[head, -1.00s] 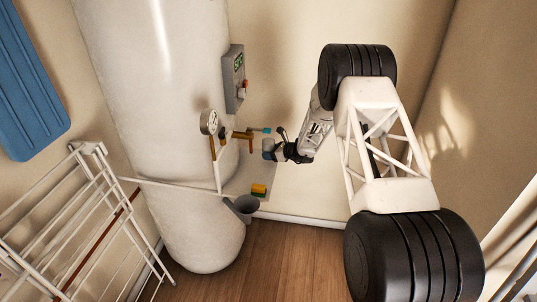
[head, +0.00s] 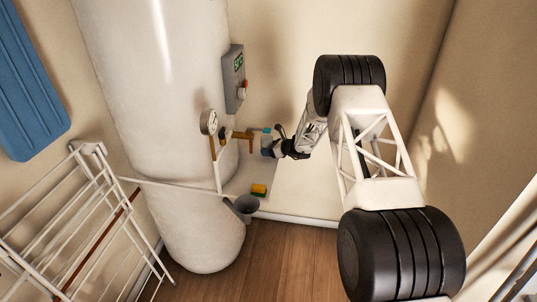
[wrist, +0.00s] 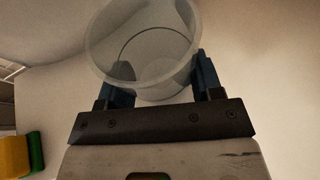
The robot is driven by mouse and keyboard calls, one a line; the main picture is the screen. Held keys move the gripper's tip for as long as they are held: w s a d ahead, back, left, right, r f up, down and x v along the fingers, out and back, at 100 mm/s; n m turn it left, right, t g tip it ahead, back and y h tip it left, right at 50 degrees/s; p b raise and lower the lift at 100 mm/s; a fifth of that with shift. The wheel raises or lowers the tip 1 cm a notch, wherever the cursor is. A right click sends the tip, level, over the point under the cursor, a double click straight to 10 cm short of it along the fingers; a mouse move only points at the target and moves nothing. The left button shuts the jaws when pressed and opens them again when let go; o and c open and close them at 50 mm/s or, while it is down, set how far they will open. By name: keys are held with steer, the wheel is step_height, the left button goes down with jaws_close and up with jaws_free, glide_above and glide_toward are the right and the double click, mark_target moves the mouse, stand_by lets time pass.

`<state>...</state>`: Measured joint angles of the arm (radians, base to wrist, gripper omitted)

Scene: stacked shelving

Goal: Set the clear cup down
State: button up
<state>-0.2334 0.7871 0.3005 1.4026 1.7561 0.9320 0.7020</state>
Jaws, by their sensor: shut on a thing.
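The clear cup (wrist: 144,50) is in my gripper (wrist: 155,85) in the wrist view. The gripper's two dark blue fingers sit on either side of the cup and are shut on it. Its round rim faces the camera and its inside looks empty. In the head view my gripper (head: 273,148) is above the far part of the white shelf (head: 236,184), beside the water heater. The cup is too small there to tell apart clearly. I cannot tell whether its base touches the shelf.
A yellow and green sponge (head: 258,190) lies on the shelf, with a grey bucket-like container (head: 243,206) at its front edge. A bluish bottle-like thing (head: 266,139) is close to my gripper. The white heater tank (head: 165,120), gauge (head: 209,122) and brown pipes (head: 242,135) stand to the left.

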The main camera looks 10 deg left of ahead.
steer(key=shift+f, duration=1.3)
steer(key=shift+f, duration=0.15)
steer(key=o, duration=1.1)
steer(key=shift+c, duration=0.2)
steer(key=shift+d, duration=0.1)
steer(key=v, duration=1.2)
